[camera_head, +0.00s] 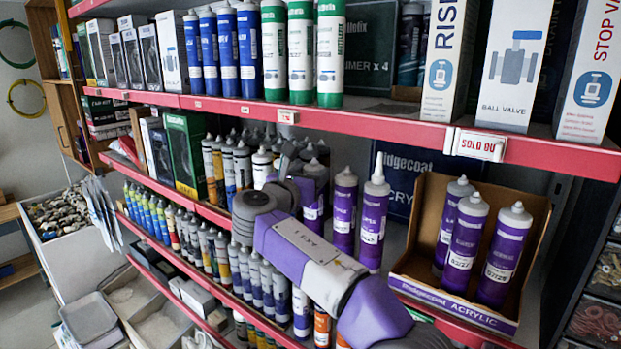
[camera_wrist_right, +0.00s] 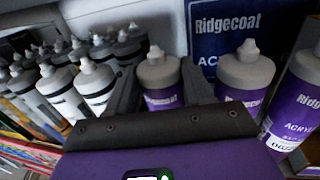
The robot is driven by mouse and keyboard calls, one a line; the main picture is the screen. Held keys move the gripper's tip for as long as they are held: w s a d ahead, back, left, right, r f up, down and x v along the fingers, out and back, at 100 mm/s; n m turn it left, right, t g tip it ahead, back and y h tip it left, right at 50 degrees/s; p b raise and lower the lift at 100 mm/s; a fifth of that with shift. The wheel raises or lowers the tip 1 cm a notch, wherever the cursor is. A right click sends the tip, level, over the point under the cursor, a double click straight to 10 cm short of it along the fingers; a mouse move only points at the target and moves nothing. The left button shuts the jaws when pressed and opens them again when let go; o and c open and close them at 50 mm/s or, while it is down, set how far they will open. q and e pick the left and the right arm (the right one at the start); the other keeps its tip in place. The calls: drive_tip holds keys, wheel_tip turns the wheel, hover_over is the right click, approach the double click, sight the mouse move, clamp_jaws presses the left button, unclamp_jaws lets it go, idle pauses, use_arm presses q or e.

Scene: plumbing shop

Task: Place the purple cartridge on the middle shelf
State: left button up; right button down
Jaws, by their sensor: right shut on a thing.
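My right arm reaches into the middle shelf (camera_head: 408,285). My right gripper (camera_head: 300,180) is shut on a purple cartridge (camera_head: 314,213) with a grey cap. In the wrist view the cartridge (camera_wrist_right: 162,98) is upright between the two fingers of the gripper (camera_wrist_right: 163,82). It is in line with two more purple cartridges (camera_head: 343,212) (camera_head: 373,222) just to its right. My arm hides its lower part, so I cannot tell whether its base touches the shelf. My left gripper is not in view.
White and grey cartridges (camera_head: 262,166) stand close to the left. A cardboard display box (camera_head: 410,262) with 3 purple cartridges stands at the right. A dark Ridgecoat box (camera_head: 405,175) is behind. The upper shelf's red edge (camera_head: 370,123) runs above my gripper.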

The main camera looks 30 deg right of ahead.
drive_tip(key=shift+s, duration=0.1)
drive_tip(key=shift+c, duration=2.2)
unclamp_jaws()
drive_tip(key=shift+f, duration=0.15)
drive_tip(key=b+v, duration=0.2)
drive_tip(key=v, duration=1)
drive_tip(key=shift+a, duration=0.1)
